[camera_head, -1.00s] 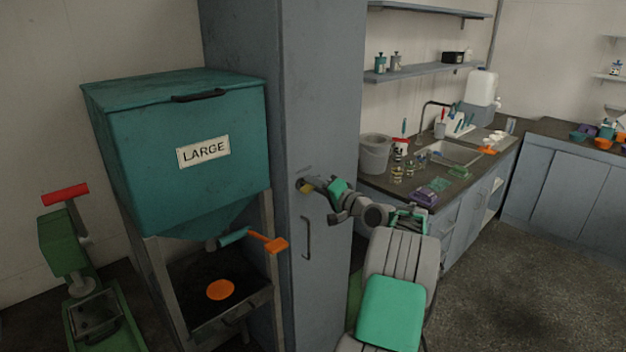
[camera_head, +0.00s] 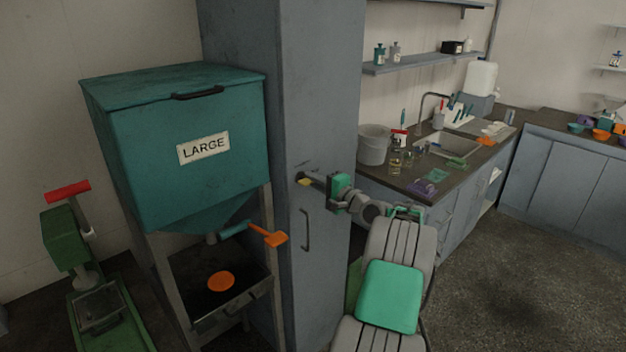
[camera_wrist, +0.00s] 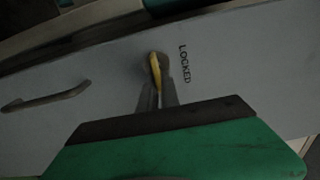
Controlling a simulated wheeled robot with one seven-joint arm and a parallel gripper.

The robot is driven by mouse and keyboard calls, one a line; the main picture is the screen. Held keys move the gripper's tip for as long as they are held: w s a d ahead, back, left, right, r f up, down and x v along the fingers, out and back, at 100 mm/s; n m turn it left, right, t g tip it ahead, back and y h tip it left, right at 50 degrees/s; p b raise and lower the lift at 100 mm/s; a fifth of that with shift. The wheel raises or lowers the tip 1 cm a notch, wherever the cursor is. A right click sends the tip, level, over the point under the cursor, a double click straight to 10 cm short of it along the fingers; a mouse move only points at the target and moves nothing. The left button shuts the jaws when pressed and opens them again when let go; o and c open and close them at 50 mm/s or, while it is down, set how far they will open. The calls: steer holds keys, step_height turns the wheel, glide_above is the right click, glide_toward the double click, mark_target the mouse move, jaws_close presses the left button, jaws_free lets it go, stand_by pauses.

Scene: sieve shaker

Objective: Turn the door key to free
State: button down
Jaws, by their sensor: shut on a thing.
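My gripper also shows at the cabinet front in the head view (camera_head: 316,180). The printed word LOCKED (camera_wrist: 184,63) is on the door beside the key. The fingers hide part of the key and the lock. The cabinet door looks closed.
A teal hopper marked LARGE (camera_head: 170,110) with an orange-ended lever (camera_head: 268,236) stands left of the cabinet. A green press with a red handle (camera_head: 66,191) is at far left. A counter with a sink (camera_head: 445,146) is at right. Open floor (camera_head: 510,270) lies at lower right.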

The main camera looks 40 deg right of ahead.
steer(key=c, duration=1.6)
jaws_free()
steer(key=shift+s, duration=0.1)
steer(key=s+b, duration=0.2)
steer(key=s, duration=0.5)
steer(key=shift+s+d, duration=0.1)
steer(key=shift+s, duration=0.2)
